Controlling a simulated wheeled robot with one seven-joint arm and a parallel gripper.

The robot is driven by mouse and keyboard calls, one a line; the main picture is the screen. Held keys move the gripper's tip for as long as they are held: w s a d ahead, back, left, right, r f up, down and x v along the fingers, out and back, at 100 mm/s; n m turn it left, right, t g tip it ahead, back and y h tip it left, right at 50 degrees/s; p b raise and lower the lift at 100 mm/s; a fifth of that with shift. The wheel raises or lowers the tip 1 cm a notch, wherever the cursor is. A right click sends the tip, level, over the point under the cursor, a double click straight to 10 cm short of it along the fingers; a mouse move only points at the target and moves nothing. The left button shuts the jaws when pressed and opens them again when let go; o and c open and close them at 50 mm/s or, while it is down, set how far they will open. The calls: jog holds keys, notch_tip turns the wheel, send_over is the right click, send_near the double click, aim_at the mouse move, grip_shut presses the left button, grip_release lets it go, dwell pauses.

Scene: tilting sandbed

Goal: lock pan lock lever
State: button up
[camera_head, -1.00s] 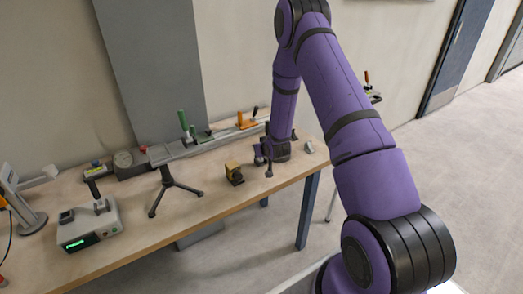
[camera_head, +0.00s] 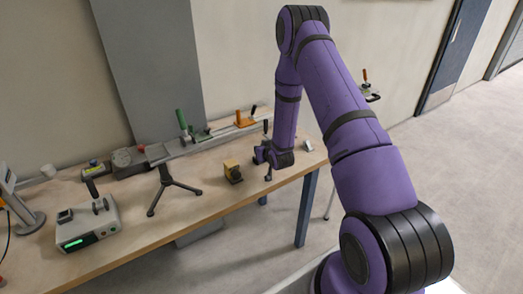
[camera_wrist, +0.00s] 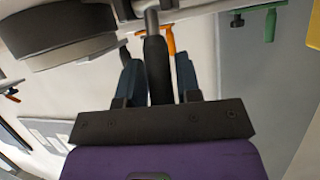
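In the wrist view, a black lever handle (camera_wrist: 157,68) on a metal rod stands between the two dark blue fingers of my gripper (camera_wrist: 158,75). The fingers flank the handle, with a narrow gap visible on the right side; contact on the left side cannot be told. In the head view, my gripper (camera_head: 262,157) is low over the right part of the bench, at the end of the purple arm. The arm and gripper hide the lever there, so its angle cannot be told.
A large dark round body (camera_wrist: 60,40) is close at upper left in the wrist view.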

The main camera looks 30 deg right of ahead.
jog(key=shift+o, duration=1.1)
jog(key=v, duration=1)
jog(key=shift+s+r, duration=0.2)
jog(key=shift+s, duration=0.15)
